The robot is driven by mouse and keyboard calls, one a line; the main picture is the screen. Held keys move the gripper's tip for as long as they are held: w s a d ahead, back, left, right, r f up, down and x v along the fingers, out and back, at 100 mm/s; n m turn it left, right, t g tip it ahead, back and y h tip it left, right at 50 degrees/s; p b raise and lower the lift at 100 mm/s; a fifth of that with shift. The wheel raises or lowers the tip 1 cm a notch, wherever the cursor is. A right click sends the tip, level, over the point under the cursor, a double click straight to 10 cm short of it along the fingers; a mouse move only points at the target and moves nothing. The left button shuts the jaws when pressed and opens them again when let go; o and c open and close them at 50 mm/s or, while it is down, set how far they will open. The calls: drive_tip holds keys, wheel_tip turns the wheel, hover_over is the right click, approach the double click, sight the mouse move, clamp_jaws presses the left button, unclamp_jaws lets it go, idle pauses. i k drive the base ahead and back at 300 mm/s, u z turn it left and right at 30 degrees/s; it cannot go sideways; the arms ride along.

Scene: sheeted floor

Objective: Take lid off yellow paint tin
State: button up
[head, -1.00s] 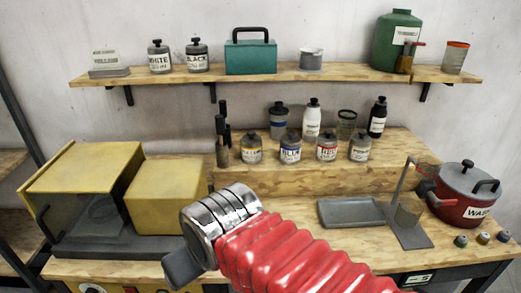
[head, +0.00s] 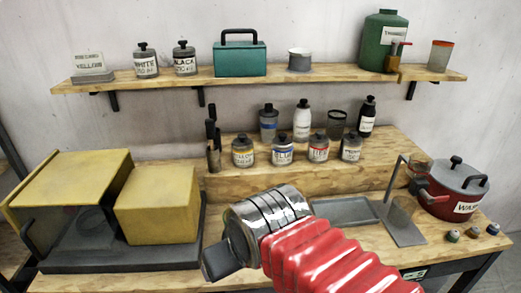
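The yellow paint tin (head: 243,153) stands at the left end of the front row on the raised wooden step. It is a small grey tin with a yellow-banded label and a dark knobbed lid (head: 242,138) on top. My gripper (head: 218,262) is at the end of my red ribbed arm in the lower middle of the head view, nearer the camera and below the tin. Only a dark grey block shows at its end, so its fingers cannot be made out. The gripper is apart from the tin.
Blue (head: 283,152), red (head: 318,149) and another tin (head: 350,149) stand right of the yellow one. Dark upright handles (head: 212,140) stand close on its left. A yellow box (head: 157,204) sits at left, a grey tray (head: 346,211) and red pot (head: 452,190) at right.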

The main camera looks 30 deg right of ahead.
sight(242, 141)
drive_tip(key=z, duration=1.8)
drive_tip(key=k, duration=0.7)
drive_tip(key=u, duration=0.85)
drive_tip(key=i, duration=0.45)
drive_tip(key=u, duration=0.05)
